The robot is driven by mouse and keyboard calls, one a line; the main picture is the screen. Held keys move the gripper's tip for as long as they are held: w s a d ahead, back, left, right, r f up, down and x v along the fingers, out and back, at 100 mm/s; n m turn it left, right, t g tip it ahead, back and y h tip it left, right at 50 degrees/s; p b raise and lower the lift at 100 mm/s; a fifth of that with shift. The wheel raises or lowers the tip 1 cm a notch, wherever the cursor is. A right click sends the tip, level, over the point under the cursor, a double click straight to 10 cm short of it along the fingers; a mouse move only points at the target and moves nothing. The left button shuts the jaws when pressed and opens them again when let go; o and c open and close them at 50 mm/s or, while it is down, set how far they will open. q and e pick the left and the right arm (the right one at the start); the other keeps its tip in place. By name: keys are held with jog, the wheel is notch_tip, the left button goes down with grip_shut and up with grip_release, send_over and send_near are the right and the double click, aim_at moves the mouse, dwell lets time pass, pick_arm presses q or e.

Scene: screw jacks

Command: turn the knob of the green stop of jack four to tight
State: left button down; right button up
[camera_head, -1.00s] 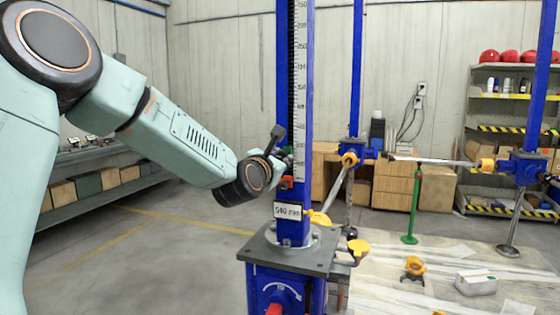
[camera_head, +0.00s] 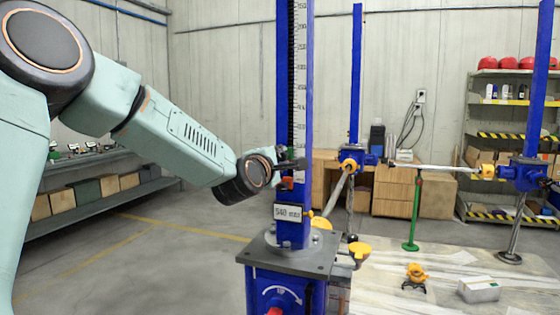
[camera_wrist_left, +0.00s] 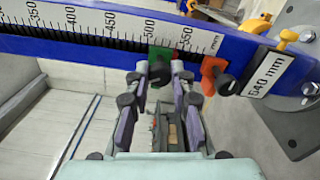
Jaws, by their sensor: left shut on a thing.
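The near jack has a blue upright mast (camera_head: 309,90) with a scale. In the left wrist view the green stop (camera_wrist_left: 160,53) sits on the blue scale bar near the 500 mark, its black knob (camera_wrist_left: 160,74) facing me. My left gripper (camera_wrist_left: 160,70) is shut on this knob, one finger on each side. In the head view my left gripper (camera_head: 288,163) is at the mast, hiding most of the green stop. A red stop (camera_wrist_left: 211,74) with its own black knob (camera_wrist_left: 226,86) sits beside it, apart from the fingers. My right gripper is not in view.
Other blue jacks (camera_head: 355,80) stand behind. A green post (camera_head: 415,215), a white box (camera_head: 478,289) and a yellow-orange item (camera_head: 416,272) are on the floor at right.

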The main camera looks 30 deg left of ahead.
pick_arm(q)
jog(key=m, duration=0.2)
jog(key=shift+f+m, duration=0.1)
jog(key=shift+m, duration=0.3)
jog(key=m, duration=0.3)
jog(key=shift+m+p, duration=0.3)
jog(key=m+p, duration=0.1)
jog(key=m, duration=0.4)
jog(key=shift+f+m, duration=0.15)
jog(key=shift+m, duration=0.15)
jog(key=m+p, duration=0.3)
jog(key=m, duration=0.3)
jog(key=m+p, duration=0.2)
jog(key=m, duration=0.3)
jog(key=shift+f+m+p, duration=0.1)
jog(key=shift+m+p, duration=0.3)
jog(key=shift+f, duration=0.1)
jog(key=c, duration=1.5)
grip_release()
jog(key=o, duration=0.4)
jog(key=shift+s+r, duration=0.15)
jog(key=shift+r, duration=0.15)
jog(key=shift+c, duration=0.2)
